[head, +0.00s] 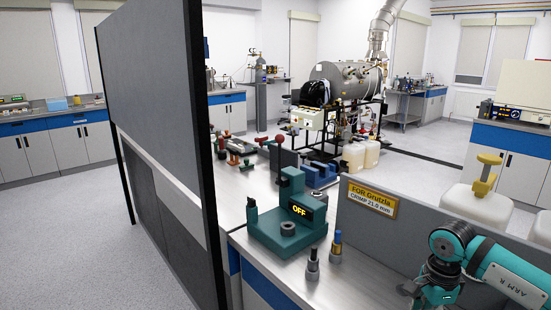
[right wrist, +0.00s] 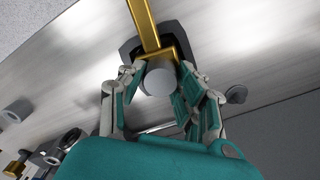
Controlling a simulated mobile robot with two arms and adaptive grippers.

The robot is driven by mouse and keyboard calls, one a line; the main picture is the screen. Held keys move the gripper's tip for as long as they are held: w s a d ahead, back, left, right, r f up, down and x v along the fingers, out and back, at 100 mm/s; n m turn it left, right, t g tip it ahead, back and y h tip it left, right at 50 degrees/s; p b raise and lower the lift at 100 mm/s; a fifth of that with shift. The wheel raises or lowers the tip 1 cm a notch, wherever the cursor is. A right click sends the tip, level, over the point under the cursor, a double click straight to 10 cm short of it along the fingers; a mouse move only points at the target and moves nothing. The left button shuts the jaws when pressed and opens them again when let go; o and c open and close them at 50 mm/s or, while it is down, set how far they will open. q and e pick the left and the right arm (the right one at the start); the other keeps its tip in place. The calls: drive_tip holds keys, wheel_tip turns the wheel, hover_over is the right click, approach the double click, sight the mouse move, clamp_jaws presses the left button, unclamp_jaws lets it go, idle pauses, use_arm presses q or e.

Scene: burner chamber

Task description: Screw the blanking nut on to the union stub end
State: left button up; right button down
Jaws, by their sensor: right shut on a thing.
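My right gripper (right wrist: 160,85) is shut on a pale grey round piece (right wrist: 158,79) in the right wrist view. I take the piece to be the blanking nut, but cannot be sure. A brass-coloured bar (right wrist: 147,25) with a forked end meets it from above, and a dark angular part (right wrist: 185,42) lies behind them. I cannot tell which part is the union stub end, or whether threads are engaged. In the head view my right gripper (head: 428,296) is at the lower right, partly cut off by the frame. My left gripper is in neither view.
A teal fixture marked OFF (head: 283,238) stands on the bench. Two small upright fittings (head: 312,265) (head: 337,246) stand beside it. A grey panel with a sign (head: 372,201) runs behind my right arm. A tall dark partition (head: 165,80) borders the bench on the left.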

idle(0.3)
drive_tip(key=shift+m, duration=1)
drive_tip(key=c, duration=1.3)
unclamp_jaws()
drive_tip(key=shift+m, duration=0.4)
drive_tip(key=shift+c, duration=0.2)
drive_tip(key=o, duration=0.5)
